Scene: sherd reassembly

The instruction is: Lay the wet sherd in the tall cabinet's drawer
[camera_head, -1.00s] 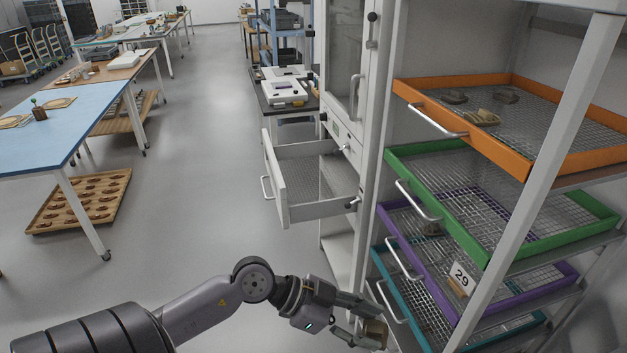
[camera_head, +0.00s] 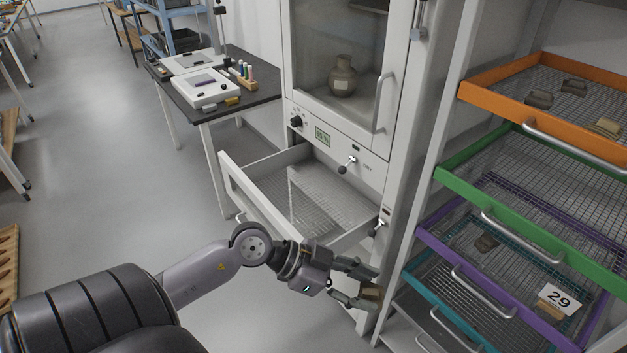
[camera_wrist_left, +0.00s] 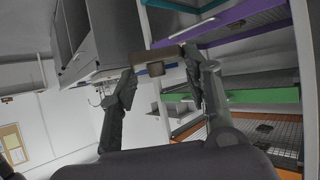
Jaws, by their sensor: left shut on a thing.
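The tall white cabinet (camera_head: 345,135) stands in the middle of the head view, with its glass door shut above. Its drawer (camera_head: 262,215) is pulled out and shows a bare mesh bottom. My left gripper (camera_head: 364,284) is shut on a small brown sherd (camera_head: 371,294), held to the right of and lower than the open drawer. The left wrist view shows the sherd (camera_wrist_left: 160,68) between the two fingers (camera_wrist_left: 163,90); I cannot tell from the pictures whether it is wet. My right gripper is in neither view.
A rack at right holds orange (camera_head: 495,97), green (camera_head: 520,190), purple and teal mesh trays, several with sherds. A label "29" (camera_head: 558,297) lies in a lower one. A dark table (camera_head: 255,102) with instruments stands left of the cabinet. Open floor (camera_head: 110,170) lies left.

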